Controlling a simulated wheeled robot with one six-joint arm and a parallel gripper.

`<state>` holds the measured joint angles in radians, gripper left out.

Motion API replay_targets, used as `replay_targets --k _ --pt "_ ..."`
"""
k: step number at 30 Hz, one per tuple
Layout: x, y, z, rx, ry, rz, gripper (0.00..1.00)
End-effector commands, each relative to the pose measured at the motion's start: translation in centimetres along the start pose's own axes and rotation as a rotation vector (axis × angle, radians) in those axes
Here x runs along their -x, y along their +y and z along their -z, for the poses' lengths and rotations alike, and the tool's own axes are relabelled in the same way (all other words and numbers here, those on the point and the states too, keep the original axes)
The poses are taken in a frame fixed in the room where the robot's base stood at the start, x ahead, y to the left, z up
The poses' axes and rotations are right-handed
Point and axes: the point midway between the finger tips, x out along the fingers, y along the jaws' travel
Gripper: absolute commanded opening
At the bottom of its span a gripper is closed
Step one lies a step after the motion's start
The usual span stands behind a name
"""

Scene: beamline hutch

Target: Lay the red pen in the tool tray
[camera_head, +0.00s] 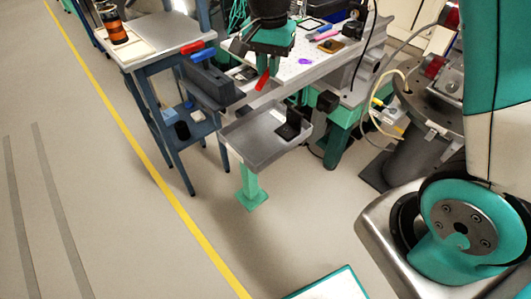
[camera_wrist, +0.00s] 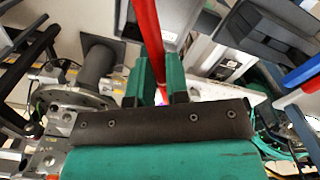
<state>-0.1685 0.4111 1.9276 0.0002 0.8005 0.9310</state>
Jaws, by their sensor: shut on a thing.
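My gripper (camera_head: 268,50) is above the bench's front edge in the head view. It is shut on the red pen (camera_head: 262,80), which hangs tilted below it. In the wrist view the red pen (camera_wrist: 146,28) runs up from between the two green fingers (camera_wrist: 160,82). A grey metal tray (camera_head: 248,142), which looks like the tool tray, stands on a green post below and in front of my gripper. A black object (camera_head: 289,130) lies at its right side. The pen is clear of this tray.
A dark grey bin (camera_head: 213,86) with red and blue handles (camera_head: 197,50) beside it is on the blue cart's side. The perforated bench (camera_head: 290,68) behind holds several small items. A round metal stage (camera_head: 434,92) stands right. Floor left of the yellow line is mostly clear.

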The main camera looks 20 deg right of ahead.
Motion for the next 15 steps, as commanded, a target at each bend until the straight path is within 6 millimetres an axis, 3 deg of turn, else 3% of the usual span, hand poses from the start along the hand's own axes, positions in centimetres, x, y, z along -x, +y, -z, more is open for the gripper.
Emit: replay_targets --k 5,7,15 --pt "0.5 -0.3 -0.6 -0.091 0.000 0.000 0.00" --pt "-0.2 -0.3 -0.7 -0.102 -0.003 -0.004 0.00" --pt "-7.4 -0.2 -0.8 -0.103 -0.005 -0.008 0.00"
